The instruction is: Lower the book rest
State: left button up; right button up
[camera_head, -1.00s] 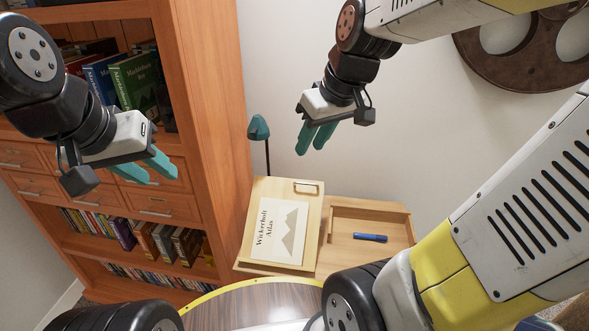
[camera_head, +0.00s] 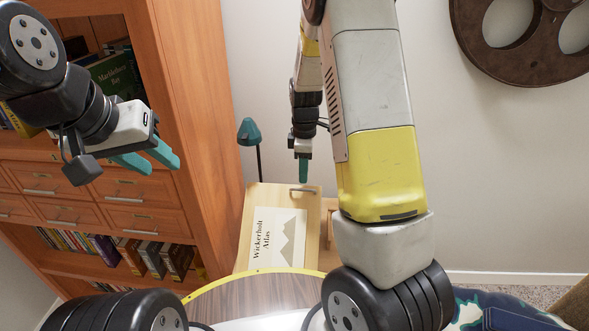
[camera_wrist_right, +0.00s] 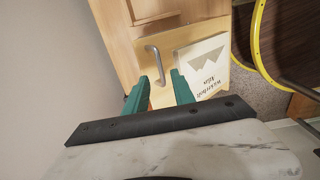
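The book rest (camera_head: 250,205) is a pale wooden board, raised at a tilt, with a metal bar handle (camera_head: 302,190) near its top edge. A white book titled Wickerholt Atlas (camera_head: 273,240) lies on it. My right gripper (camera_head: 303,182) points down just at the handle. In the right wrist view its two teal fingers (camera_wrist_right: 159,77) are apart, and the handle (camera_wrist_right: 153,62) shows between and beyond their tips; I cannot tell whether they touch it. My left gripper (camera_head: 152,162) is open and empty in front of the bookcase.
A wooden bookcase (camera_head: 205,130) with drawers and books fills the left. A teal lamp (camera_head: 249,132) stands behind the rest. My right arm covers most of the wooden tray area right of the rest. A round table edge with a yellow rim (camera_head: 225,284) lies in front.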

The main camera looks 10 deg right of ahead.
notch_tip(320, 180, down, 5)
jog(key=shift+f, duration=0.1)
dwell(0.3)
grip_shut()
dwell(1.3)
